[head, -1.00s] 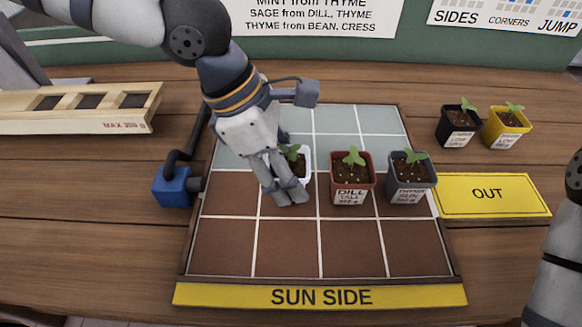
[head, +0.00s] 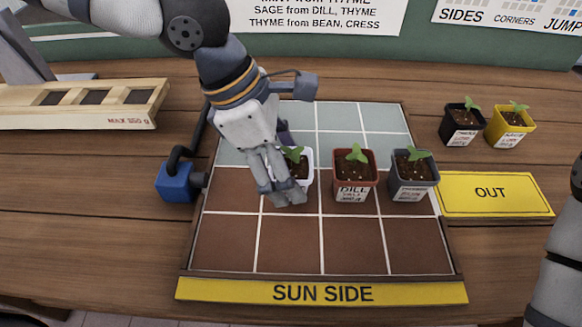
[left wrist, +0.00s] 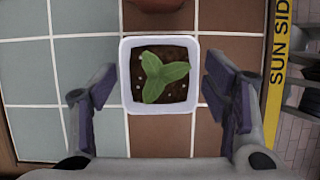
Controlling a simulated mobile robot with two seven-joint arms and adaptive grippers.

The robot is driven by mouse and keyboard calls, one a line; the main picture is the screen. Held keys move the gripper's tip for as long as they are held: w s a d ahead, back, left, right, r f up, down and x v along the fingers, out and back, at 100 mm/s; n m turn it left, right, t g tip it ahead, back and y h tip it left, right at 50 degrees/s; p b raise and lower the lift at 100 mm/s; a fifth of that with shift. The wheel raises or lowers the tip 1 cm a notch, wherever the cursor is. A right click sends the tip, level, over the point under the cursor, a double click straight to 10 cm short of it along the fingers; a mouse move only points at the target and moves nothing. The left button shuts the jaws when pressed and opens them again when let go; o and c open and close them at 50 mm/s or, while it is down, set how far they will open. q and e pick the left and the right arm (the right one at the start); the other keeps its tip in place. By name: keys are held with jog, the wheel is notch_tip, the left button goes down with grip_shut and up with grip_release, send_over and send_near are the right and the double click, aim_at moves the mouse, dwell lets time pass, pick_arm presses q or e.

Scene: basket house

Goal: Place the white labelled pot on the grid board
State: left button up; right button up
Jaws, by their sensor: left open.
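The white labelled pot (head: 308,166) holds a green seedling and stands upright on the grid board (head: 355,232), in the brown row next to the grey-green tiles. In the head view my left gripper hides much of it, label included. My left gripper (head: 284,192) is down around the pot. In the left wrist view the pot (left wrist: 160,106) sits between the two spread fingers (left wrist: 160,88), with a gap on each side. My right arm shows at the right edge of the head view; its gripper is out of frame.
A red-brown dill pot (head: 353,182) and a dark grey pot (head: 412,182) stand to the right in the same row. A black pot (head: 461,128) and a yellow pot (head: 509,128) stand beyond the OUT plate (head: 490,193). A wooden tray (head: 80,118) lies left. The front brown row is empty.

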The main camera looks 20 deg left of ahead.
pick_arm(q)
jog(key=p+v, duration=0.1)
jog(key=v, duration=0.9)
jog(key=shift+a+r, duration=0.15)
jog(key=shift+r, duration=0.2)
pick_arm(e)
jog(key=w+r+t, duration=0.1)
jog(key=w+r, duration=0.1)
jog(key=shift+w+r, duration=0.3)
jog(key=shift+w, duration=0.1)
